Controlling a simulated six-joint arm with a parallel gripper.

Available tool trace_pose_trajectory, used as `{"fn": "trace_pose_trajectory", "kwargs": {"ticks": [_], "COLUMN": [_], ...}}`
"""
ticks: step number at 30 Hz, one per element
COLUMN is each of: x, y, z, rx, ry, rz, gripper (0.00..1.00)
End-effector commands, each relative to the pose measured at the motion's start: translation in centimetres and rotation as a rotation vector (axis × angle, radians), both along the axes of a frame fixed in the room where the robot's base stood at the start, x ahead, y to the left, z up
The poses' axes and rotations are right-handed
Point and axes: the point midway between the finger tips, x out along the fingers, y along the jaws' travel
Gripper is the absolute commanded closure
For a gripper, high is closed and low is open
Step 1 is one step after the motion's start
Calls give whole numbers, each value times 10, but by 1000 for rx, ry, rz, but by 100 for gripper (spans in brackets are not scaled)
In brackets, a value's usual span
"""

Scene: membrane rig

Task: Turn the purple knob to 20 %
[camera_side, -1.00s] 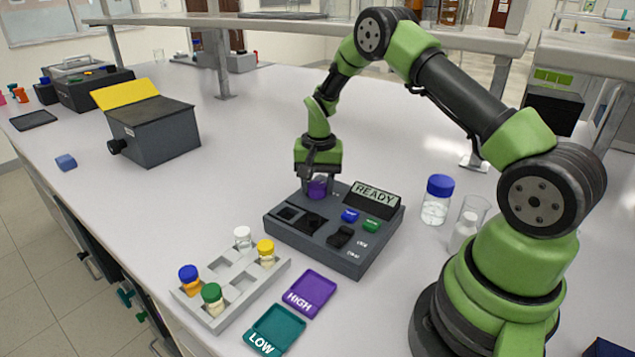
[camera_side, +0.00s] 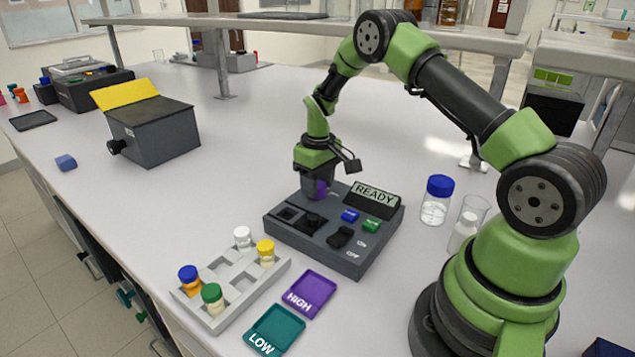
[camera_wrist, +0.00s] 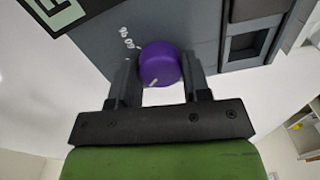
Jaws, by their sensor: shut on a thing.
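The purple knob (camera_wrist: 160,63) sits on top of the dark grey rig (camera_side: 350,262), at its back left corner. My gripper (camera_wrist: 161,80) is shut on the knob, with one finger on each side of it in the wrist view. A pale pointer mark shows on the knob's edge nearest my gripper's palm. Small white scale numbers are printed on the panel beside the knob, too small to read surely. In the side view my gripper (camera_side: 319,188) stands above the knob and hides most of it. The rig's display (camera_side: 375,194) reads READY.
The rig also carries a blue button (camera_side: 349,215) and a green button (camera_side: 372,226). A grey rack (camera_side: 235,287) with several capped vials stands in front left. A purple HIGH tray (camera_side: 310,294) and a teal LOW tray (camera_side: 275,330) lie in front. A blue-capped bottle (camera_side: 437,200) stands at right.

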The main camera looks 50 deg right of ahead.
Motion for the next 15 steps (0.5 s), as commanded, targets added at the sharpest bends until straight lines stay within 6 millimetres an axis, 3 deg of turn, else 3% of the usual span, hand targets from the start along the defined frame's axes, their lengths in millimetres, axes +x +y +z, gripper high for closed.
{"fn": "trace_pose_trajectory", "kwargs": {"ticks": [15], "x": [-1], "y": [0], "z": [0], "rx": [2], "ry": [4], "rz": [185], "gripper": [80]}}
